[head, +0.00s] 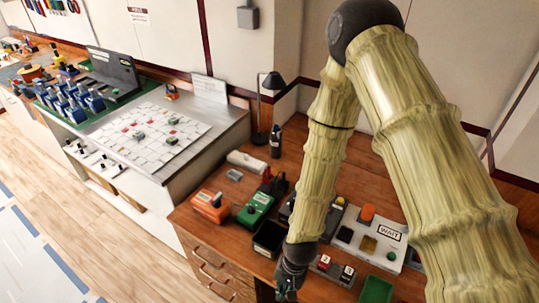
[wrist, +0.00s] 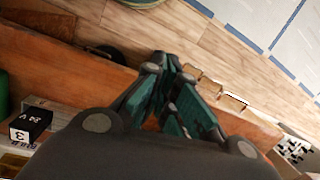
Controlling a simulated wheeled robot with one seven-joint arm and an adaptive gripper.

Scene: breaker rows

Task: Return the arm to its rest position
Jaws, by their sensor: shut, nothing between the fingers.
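My arm, in a yellow-green ribbed cover, rises from the lower right of the head view, bends at a dark joint near the top, and comes down in front of the wooden desk. My gripper (head: 287,288) is at the desk's front edge, pointing down. In the wrist view, my gripper (wrist: 170,76) shows teal-faced fingers drawn together with nothing between them. The wooden desk (head: 222,252) lies behind and beside it; its front edge and the plank floor (wrist: 215,45) show past the fingers. The arm hides part of the desk.
Near my gripper stand a black bin (head: 268,240), a green device (head: 256,208), an orange device (head: 211,206) and a green tray (head: 376,290). A white WAIT panel (head: 368,238) lies right of the forearm. A black lamp (head: 272,82) stands behind. The floor (head: 100,215) at left is clear.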

